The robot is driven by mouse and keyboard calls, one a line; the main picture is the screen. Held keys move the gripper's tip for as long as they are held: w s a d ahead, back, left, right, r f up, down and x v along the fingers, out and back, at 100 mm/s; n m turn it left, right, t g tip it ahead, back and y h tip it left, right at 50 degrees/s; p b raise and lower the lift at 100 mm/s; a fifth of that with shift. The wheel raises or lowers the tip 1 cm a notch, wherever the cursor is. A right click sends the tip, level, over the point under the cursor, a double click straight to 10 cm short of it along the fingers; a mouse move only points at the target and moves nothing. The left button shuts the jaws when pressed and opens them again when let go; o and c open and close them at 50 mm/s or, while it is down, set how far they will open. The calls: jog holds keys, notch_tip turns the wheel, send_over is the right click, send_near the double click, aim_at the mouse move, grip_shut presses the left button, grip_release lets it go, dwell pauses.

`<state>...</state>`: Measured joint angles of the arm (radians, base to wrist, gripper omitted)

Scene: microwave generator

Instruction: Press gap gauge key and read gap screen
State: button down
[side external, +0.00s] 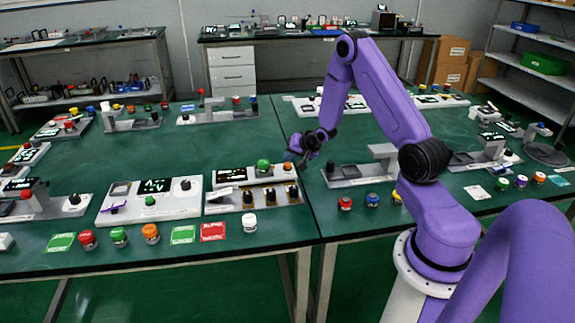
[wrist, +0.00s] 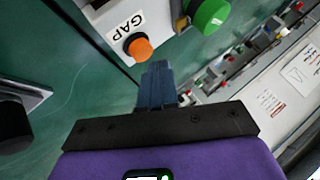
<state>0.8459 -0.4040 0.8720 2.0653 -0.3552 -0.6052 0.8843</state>
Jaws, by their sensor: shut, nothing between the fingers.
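In the wrist view a white box carries a label reading GAP (wrist: 125,25) with an orange key (wrist: 138,47) beside it. My gripper (wrist: 155,68) is shut and empty, its fingertips just below the orange key in the picture; I cannot tell whether they touch it. In the side view my gripper (side external: 296,163) is low at the right end of a module with a green knob (side external: 263,165) and a dark display (side external: 237,174).
The green knob (wrist: 210,15) stands close to the key in the wrist view. A white panel (side external: 165,202) lies to the left, and a row of black knobs (side external: 270,195) sits in front. Coloured buttons (side external: 150,233) line the front edge. Bare green table (side external: 245,140) lies behind the module.

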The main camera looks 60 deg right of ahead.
aim_at(290, 165)
jog(key=shift+f, duration=0.25)
jog(key=shift+f, duration=0.55)
dwell(1.0)
jog(key=shift+r, duration=1)
jog(key=shift+r, duration=0.1)
jog(key=shift+r, duration=2.4)
